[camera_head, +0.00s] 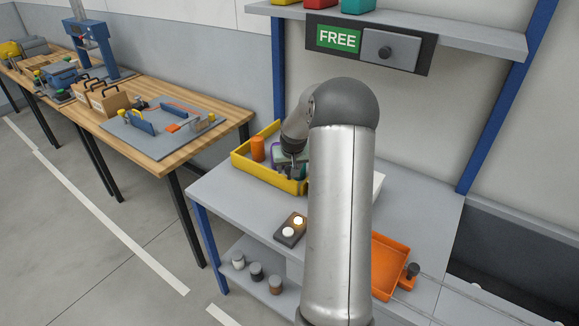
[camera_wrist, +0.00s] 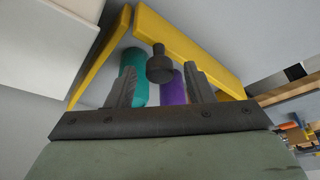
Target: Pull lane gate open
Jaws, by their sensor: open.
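No part is clearly recognisable as the lane gate. An orange block with a dark knob (camera_head: 413,270) sits at the right edge of the orange tray (camera_head: 391,262), beside thin rails; it may be the gate. My gripper (camera_head: 290,165) is over the yellow bin (camera_head: 240,167), well left of that knob and partly hidden by my arm. In the wrist view my gripper (camera_wrist: 160,82) is open, its two fingers apart. A dark knob-headed piece (camera_wrist: 160,65) shows between the fingers; I cannot tell whether they touch it. Teal (camera_wrist: 133,72) and purple (camera_wrist: 172,88) cylinders show beyond.
An orange cylinder (camera_head: 257,149) stands in the yellow bin. A two-button box (camera_head: 290,229) sits on the grey table (camera_head: 238,205). A FREE sign panel (camera_head: 340,40) with a knob hangs under the shelf. A wooden bench (camera_head: 158,160) stands left. My arm hides the table's middle.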

